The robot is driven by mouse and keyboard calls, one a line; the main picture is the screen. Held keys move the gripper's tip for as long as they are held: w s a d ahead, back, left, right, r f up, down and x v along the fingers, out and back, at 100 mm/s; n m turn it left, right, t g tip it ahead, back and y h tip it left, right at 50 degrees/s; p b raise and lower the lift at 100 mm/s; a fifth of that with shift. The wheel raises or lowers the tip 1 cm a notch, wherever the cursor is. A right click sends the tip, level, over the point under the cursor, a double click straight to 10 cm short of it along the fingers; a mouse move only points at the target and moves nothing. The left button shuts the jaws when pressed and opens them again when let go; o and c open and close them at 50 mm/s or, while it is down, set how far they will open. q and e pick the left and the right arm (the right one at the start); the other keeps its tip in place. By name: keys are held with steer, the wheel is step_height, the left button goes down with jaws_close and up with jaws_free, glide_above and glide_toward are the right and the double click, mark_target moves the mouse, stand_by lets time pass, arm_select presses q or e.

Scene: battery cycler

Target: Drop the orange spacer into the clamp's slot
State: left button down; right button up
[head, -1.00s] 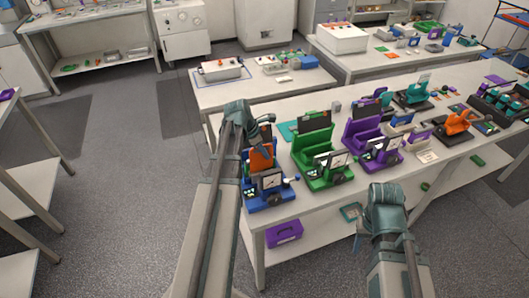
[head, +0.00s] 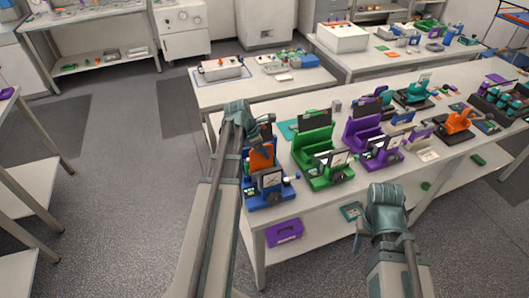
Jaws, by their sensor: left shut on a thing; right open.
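The orange spacer (head: 261,160) is upright at the blue clamp (head: 268,197), at the near left end of the long table. It shows between the clamp's blue back part and the framed front plate. My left gripper (head: 263,143) is shut on the spacer from above; the fingertips are small and partly hidden. The front plate covers the spacer's lower edge, so I cannot tell how deep it sits in the slot. My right gripper (head: 360,240) is open and empty, low in front of the table's near edge.
A green clamp (head: 318,170) and a purple clamp (head: 372,145) stand to the right of the blue one. An orange clamp (head: 458,121) is further right. A purple box (head: 284,231) lies on the shelf below.

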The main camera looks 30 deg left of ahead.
arm_select(q)
steer(key=shift+f+b, duration=0.55)
steer(key=shift+f, duration=0.15)
steer(key=shift+s+f, duration=0.1)
steer(key=shift+f, duration=0.05)
steer(key=shift+s+d+f+b, duration=0.15)
steer(key=shift+s+b, duration=0.1)
steer(key=shift+b, duration=0.3)
steer(key=c, duration=0.9)
jaws_free()
steer(key=shift+s, duration=0.1)
